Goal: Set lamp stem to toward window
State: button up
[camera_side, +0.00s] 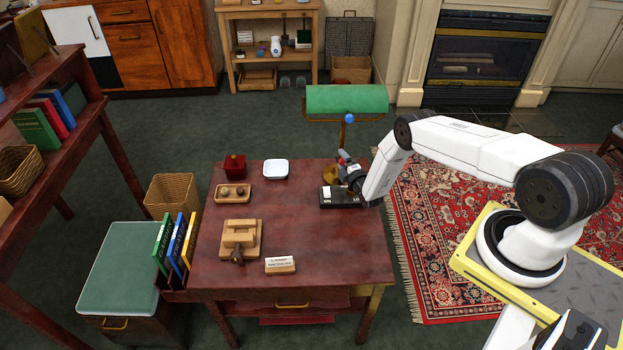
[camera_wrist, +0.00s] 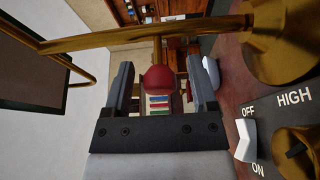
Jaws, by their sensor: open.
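The desk lamp has a green shade (camera_side: 347,99), a brass stem with a blue ball (camera_side: 349,118), and a black base (camera_side: 340,196) at the right rear of the desk. My gripper (camera_side: 343,156) is beside the lower stem, above the base. In the wrist view, the brass stem (camera_wrist: 130,35) runs across the top, and a red ball (camera_wrist: 160,79) on a thin brass rod shows between the open jaws (camera_wrist: 162,88), with gaps on both sides. The base carries a white switch (camera_wrist: 246,140) marked OFF and ON and a dial (camera_wrist: 298,145). No window is visible.
The red-brown desk (camera_side: 330,235) also holds a white dish (camera_side: 276,169), a red container (camera_side: 234,166), a wooden tray (camera_side: 233,194), a wooden block piece (camera_side: 241,238) and a label card (camera_side: 280,265). Upright books (camera_side: 175,242) stand at its left edge. The desk's middle is clear.

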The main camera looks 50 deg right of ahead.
jog(key=shift+w+d, duration=0.25)
jog(key=shift+w, duration=0.45)
grip_shut()
dwell(1.1)
